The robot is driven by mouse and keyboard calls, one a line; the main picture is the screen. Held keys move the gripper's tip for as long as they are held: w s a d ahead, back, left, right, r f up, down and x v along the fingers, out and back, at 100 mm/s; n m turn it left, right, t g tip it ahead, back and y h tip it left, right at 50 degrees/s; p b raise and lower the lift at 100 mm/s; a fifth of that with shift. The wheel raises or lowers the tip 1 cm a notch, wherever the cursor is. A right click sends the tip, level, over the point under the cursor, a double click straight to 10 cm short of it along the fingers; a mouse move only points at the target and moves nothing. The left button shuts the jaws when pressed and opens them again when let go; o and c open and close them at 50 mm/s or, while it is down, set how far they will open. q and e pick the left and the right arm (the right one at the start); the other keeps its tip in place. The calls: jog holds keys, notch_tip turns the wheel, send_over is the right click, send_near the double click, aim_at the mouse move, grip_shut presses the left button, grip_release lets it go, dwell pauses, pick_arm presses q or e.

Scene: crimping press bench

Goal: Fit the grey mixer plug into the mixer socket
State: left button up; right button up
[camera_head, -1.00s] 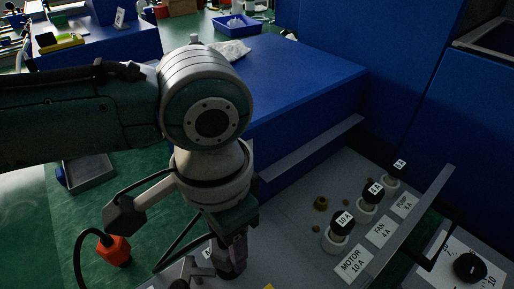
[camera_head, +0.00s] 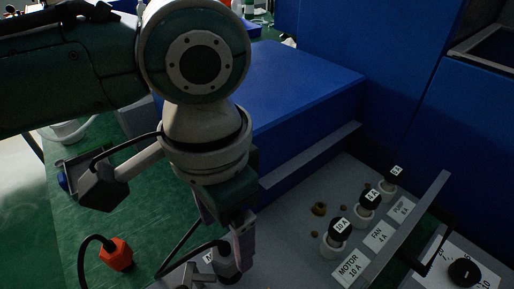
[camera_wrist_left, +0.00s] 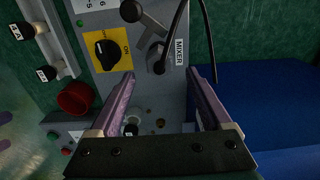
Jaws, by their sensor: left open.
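The grey mixer plug (camera_wrist_left: 157,60) stands at the socket beside the MIXER label (camera_wrist_left: 179,52), with a black cable running from its top. The plug covers the mixer socket, so I cannot tell how deep it sits. In the head view the plug (camera_head: 228,264) shows below my left gripper (camera_head: 237,238), partly hidden by a finger. In the wrist view my left gripper (camera_wrist_left: 161,73) is open, with its fingers apart and nothing between them; the plug lies just beyond the fingertips. My right gripper is not in view.
A rotary switch (camera_wrist_left: 107,52) on a yellow plate, a lever (camera_wrist_left: 150,25) and a red button (camera_wrist_left: 75,97) are near. Black-capped fuses (camera_head: 338,230) and a raised rail (camera_head: 405,232) stand to the right.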

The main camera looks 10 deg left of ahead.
pick_arm(q)
notch_tip(320, 180, up, 5)
jog(key=shift+f+p, duration=0.1)
jog(key=shift+p, duration=0.25)
